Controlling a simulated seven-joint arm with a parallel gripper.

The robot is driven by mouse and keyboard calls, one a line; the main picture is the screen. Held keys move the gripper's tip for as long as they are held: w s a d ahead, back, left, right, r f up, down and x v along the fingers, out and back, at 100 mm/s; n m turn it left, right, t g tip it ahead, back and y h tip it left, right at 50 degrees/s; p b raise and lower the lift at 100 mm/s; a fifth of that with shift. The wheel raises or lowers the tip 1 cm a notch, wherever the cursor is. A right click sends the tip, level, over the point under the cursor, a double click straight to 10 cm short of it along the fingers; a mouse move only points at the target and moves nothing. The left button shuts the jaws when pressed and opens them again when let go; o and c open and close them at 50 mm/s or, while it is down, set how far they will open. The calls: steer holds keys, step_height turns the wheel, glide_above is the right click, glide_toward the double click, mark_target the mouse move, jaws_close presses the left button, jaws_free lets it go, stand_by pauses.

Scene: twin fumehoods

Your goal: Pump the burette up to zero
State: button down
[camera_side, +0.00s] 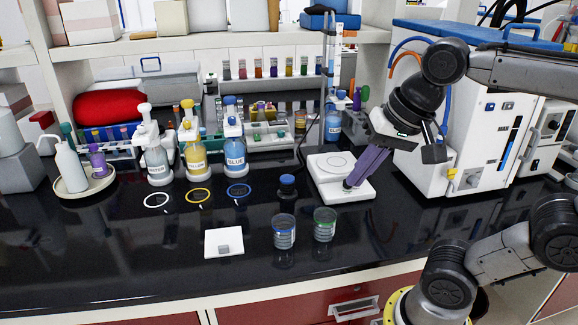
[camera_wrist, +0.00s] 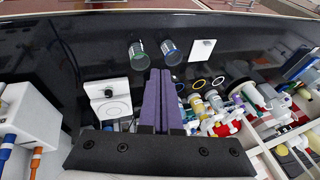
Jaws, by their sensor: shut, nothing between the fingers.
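The liquid level against the scale is too small to read. My gripper (camera_side: 349,185) has long purple fingers, shut and empty, pointing down over the right front of the plate device; I cannot tell if they touch it. It stays apart from the burette. In the wrist view the shut fingers (camera_wrist: 160,72) fill the centre, and I cannot make out the burette.
The white plate device (camera_side: 327,163) lies below my gripper. Two glass jars (camera_side: 284,232) and a white pad (camera_side: 224,243) are in front. Pump bottles (camera_side: 235,150) stand left. A white cabinet machine (camera_side: 470,125) is right. The dark front counter is mostly clear.

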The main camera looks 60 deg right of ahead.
steer(key=w+d+r+m+g, duration=0.1)
steer(key=w+d+r+m, duration=0.1)
steer(key=w+r+m, duration=0.35)
steer(key=m+g, duration=0.4)
steer(key=m, duration=0.8)
glide_above(288, 178)
step_height(288, 178, down, 8)
steer(key=shift+r, duration=0.2)
step_height(288, 178, down, 14)
steer(key=shift+f, duration=0.1)
